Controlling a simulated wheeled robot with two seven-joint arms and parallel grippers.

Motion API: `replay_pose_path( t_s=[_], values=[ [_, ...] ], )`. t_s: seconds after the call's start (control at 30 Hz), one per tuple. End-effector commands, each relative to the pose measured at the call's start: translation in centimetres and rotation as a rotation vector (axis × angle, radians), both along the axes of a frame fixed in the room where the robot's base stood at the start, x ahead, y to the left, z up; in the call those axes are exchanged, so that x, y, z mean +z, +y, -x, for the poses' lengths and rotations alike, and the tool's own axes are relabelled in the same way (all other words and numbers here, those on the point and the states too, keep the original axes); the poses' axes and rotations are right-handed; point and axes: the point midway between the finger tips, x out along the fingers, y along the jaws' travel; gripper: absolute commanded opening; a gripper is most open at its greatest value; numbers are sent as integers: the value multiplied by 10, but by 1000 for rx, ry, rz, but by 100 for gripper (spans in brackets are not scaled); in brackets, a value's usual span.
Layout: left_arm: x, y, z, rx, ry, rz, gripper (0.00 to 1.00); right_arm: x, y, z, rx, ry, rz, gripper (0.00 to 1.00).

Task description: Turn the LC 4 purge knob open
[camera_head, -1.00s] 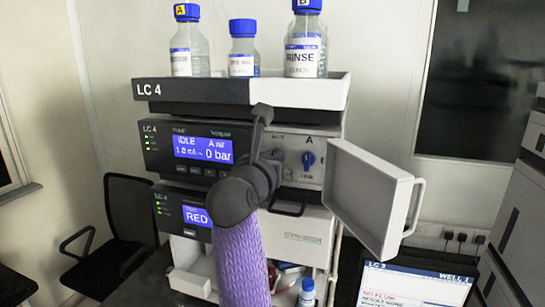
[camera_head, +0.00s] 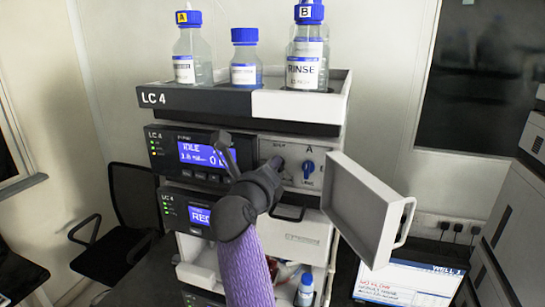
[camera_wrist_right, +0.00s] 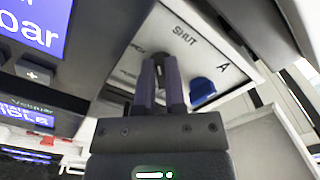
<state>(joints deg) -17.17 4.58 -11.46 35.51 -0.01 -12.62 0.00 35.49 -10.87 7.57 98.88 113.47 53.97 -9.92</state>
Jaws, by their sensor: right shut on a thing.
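The LC 4 stack stands in the middle of the head view, with its pump module display (camera_head: 205,155) reading IDLE. My right gripper (camera_wrist_right: 158,85) reaches the panel right of that display. It is shut on the dark purge knob (camera_wrist_right: 158,62), which sits between the fingertips beside the word SHUT. The fingers hide most of the knob, so its angle is hard to read. In the head view my right gripper (camera_head: 275,167) covers the same spot. A blue knob (camera_head: 308,168) under the letter A is just to its right, untouched; it also shows in the wrist view (camera_wrist_right: 201,89).
An open white door (camera_head: 365,205) with a handle sticks out right of the panel. Bottles, including RINSE (camera_head: 306,60), stand in the top tray (camera_head: 300,106). A lower compartment holds a small blue-capped bottle (camera_head: 306,288). A chair (camera_head: 130,205) is at left.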

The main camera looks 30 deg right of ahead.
Motion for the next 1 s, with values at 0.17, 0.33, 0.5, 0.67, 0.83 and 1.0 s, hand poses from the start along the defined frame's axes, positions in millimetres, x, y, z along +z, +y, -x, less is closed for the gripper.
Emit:
replay_pose_path(
  t_s=[0.17,0.33,0.5,0.67,0.83,1.0],
  values=[
    [3,0,0,0,0,0,59,0,1,-1,2,121,107,0],
    [3,0,0,0,0,0,59,-2,1,-1,3,234,202,0],
    [3,0,0,0,0,0,59,-3,2,-2,3,328,283,0],
    [3,0,0,0,0,0,59,-4,2,-2,3,396,340,0],
    [3,0,0,0,0,0,59,-5,2,-2,3,445,380,0],
    [3,0,0,0,0,0,59,-5,2,-2,3,470,402,0]
  ],
)
